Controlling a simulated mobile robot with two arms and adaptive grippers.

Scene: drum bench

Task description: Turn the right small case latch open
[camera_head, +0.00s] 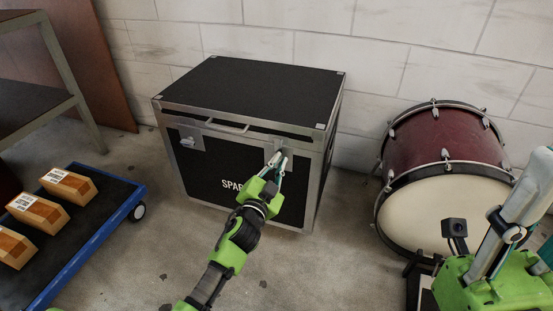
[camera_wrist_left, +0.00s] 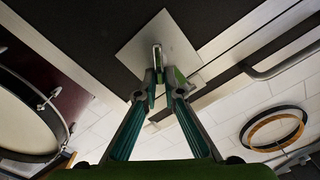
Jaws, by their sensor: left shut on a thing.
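The black case (camera_head: 225,175) with metal edges stands against the wall, its lid down. The right small case latch shows in the left wrist view as a metal tab (camera_wrist_left: 157,52) on a square plate (camera_wrist_left: 172,38). My left gripper (camera_head: 278,160) is at this latch on the case front. In the left wrist view its fingertips (camera_wrist_left: 160,75) are closed together on the tab. The fingers partly hide the tab, and its exact turn is hard to tell. The left latch (camera_head: 188,142) is free. Part of my right gripper (camera_head: 490,280) shows at the lower right; its fingertips are unclear.
A handle (camera_head: 226,126) sits between the latches. A red bass drum (camera_head: 440,140) stands right of the case. A blue-edged cart (camera_head: 100,240) with several boxes (camera_head: 68,185) and a shelf (camera_head: 45,110) are at left. Bare floor lies before the case.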

